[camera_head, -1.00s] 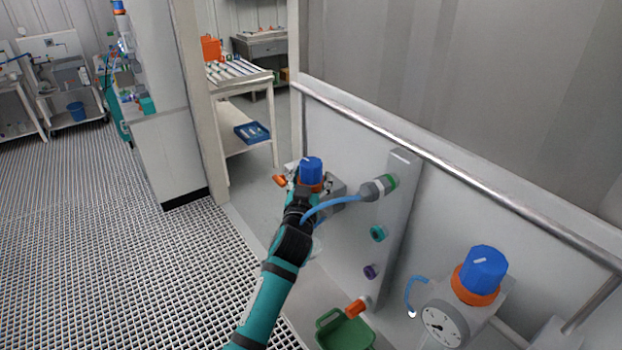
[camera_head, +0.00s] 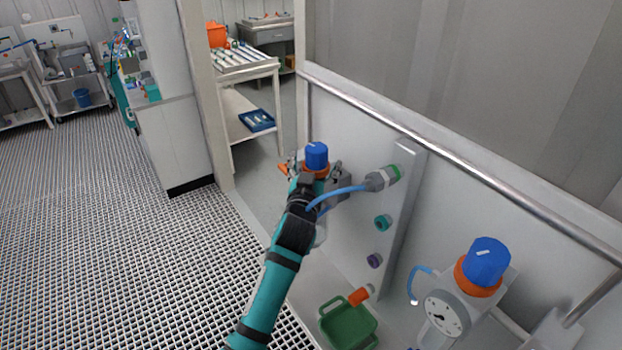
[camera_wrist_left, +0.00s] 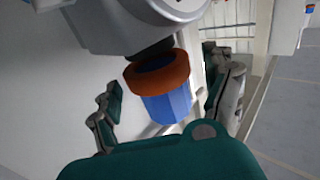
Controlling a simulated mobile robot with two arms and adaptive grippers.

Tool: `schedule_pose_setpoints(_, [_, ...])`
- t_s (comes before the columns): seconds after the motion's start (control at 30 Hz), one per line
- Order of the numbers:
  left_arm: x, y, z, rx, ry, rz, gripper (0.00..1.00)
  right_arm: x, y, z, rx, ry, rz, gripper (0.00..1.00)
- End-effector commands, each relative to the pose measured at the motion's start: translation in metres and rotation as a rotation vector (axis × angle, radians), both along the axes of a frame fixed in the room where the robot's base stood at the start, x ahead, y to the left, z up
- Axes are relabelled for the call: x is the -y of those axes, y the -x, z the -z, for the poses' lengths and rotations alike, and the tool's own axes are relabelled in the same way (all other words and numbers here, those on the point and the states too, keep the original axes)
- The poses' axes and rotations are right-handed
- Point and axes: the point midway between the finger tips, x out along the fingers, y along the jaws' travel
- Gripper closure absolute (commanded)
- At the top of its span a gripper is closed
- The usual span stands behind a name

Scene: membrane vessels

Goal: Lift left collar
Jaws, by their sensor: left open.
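The left regulator has a blue knob (camera_head: 316,155) with an orange collar (camera_head: 315,171) below it. In the left wrist view, the collar (camera_wrist_left: 157,76) is a thick orange ring between the dark stem and the blue knob (camera_wrist_left: 168,106). My left gripper (camera_head: 312,168) is at this knob and collar. Its fingers (camera_wrist_left: 163,92) are open, one on each side, with visible gaps in the left wrist view. My arm hides much of the left regulator's body in the head view. My right gripper is not in view.
A second regulator with a blue knob (camera_head: 486,261) and gauge (camera_head: 446,314) is at the right. A blue hose (camera_head: 340,193) runs to a grey fitting on the upright panel (camera_head: 398,215). A green bin (camera_head: 348,325) is below. A metal rail (camera_head: 440,133) runs along the wall.

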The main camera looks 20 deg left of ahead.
Motion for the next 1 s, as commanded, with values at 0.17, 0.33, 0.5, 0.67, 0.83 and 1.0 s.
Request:
schedule_pose_setpoints(0.17, [0.005,0.037,0.001,-0.002,0.002,0.001,0.16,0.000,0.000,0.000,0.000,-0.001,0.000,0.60])
schedule_pose_setpoints(0.33, [0.009,0.073,0.001,-0.001,0.003,0.000,0.16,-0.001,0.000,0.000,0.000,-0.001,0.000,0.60])
schedule_pose_setpoints(0.5, [0.012,0.097,0.000,0.000,0.003,0.001,0.16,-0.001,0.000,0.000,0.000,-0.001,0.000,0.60])
schedule_pose_setpoints(0.67, [0.013,0.106,-0.001,0.001,0.002,0.001,0.16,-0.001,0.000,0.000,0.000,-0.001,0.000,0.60])
schedule_pose_setpoints(0.83, [0.013,0.107,-0.001,0.001,0.002,0.001,0.16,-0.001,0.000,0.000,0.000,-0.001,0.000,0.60])
schedule_pose_setpoints(1.0, [0.013,0.107,-0.001,0.001,0.002,0.000,0.16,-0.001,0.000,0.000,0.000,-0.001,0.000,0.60])
